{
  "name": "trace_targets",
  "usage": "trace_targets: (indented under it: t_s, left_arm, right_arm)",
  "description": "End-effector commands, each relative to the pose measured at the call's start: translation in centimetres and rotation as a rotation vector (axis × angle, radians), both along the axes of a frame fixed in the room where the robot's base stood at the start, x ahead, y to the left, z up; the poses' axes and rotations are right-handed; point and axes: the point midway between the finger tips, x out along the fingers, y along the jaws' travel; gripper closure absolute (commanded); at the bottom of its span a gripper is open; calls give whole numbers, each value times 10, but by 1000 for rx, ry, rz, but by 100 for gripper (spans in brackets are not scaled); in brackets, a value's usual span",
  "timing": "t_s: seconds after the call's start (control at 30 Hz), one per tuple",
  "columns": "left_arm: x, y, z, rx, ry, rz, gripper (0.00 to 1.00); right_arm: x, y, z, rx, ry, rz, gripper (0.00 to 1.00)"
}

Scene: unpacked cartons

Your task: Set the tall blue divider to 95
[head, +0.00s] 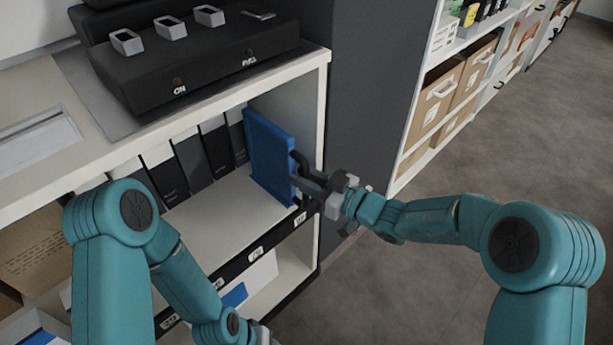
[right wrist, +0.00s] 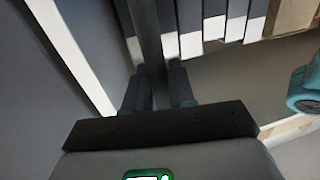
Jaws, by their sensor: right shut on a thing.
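The tall blue divider (head: 268,158) stands upright on the shelf, near its right end wall. My right gripper (head: 297,176) is shut on the divider's front edge. In the right wrist view, a dark upright edge (right wrist: 151,40) runs between the two fingers of the right gripper (right wrist: 160,85); its colour is unclear there. A dark strip with white labels (head: 258,252) runs along the shelf's front edge; its figures are too small to read. My left gripper (head: 264,336) is low at the bottom edge, partly cut off, and its fingers cannot be made out.
Dark binders (head: 194,162) with white tops stand in a row left of the divider. The shelf floor (head: 215,213) before them is bare. A black device (head: 190,60) sits on the unit's top.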

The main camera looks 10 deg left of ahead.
Motion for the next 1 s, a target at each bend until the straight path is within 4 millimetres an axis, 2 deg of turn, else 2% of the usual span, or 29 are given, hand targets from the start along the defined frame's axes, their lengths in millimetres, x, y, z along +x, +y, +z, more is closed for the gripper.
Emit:
trace_targets:
  t_s: [0.07, 0.1, 0.13, 0.4, 0.53, 0.67, 1.0]
  left_arm:
    - [0, 0, 0, 0, 0, 0, 57]
    - [0, 0, 0, 0, 0, 0, 57]
    - [0, 0, 0, 0, 0, 0, 57]
    - [0, 0, 0, 0, 0, 0, 57]
    - [0, 0, 1, 0, 0, 0, 57]
    - [0, 0, 2, 0, 1, -1, 57]
    - [-2, -2, 8, -2, 3, -6, 57]
  right_arm:
    - [5, -5, 2, 2, -2, -18, 100]
    - [6, -5, 2, 2, -2, -18, 63]
    - [6, -5, 2, 2, -2, -17, 59]
    - [5, -5, 1, 2, -1, -11, 59]
    - [1, -15, 1, 0, 0, -11, 59]
    - [-10, -39, 2, 1, 0, -14, 59]
    - [-51, -118, 3, 1, 0, -17, 59]
